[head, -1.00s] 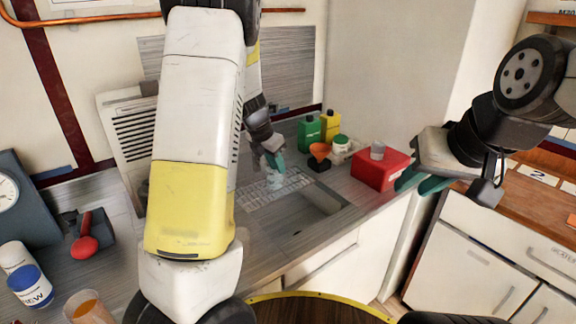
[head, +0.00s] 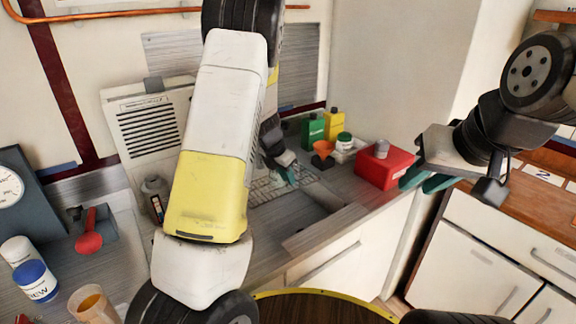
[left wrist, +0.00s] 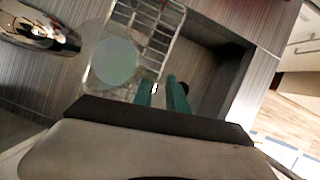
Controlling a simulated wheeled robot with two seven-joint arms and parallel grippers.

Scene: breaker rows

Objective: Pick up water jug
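A clear, see-through jug with a round, pale green top (left wrist: 115,62) stands at the left in the left wrist view, over the edge of a wire rack. In the head view I cannot make it out clearly. My left gripper (head: 290,176) reaches down over the rack beside the sink. In the left wrist view its green fingers (left wrist: 162,90) are a little apart, just right of the jug. A small pale bit shows between them; I cannot tell whether it is part of the jug. My right gripper (head: 424,181) hangs open and empty by the right cabinets.
The sink basin (left wrist: 215,75) lies right of the fingers.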

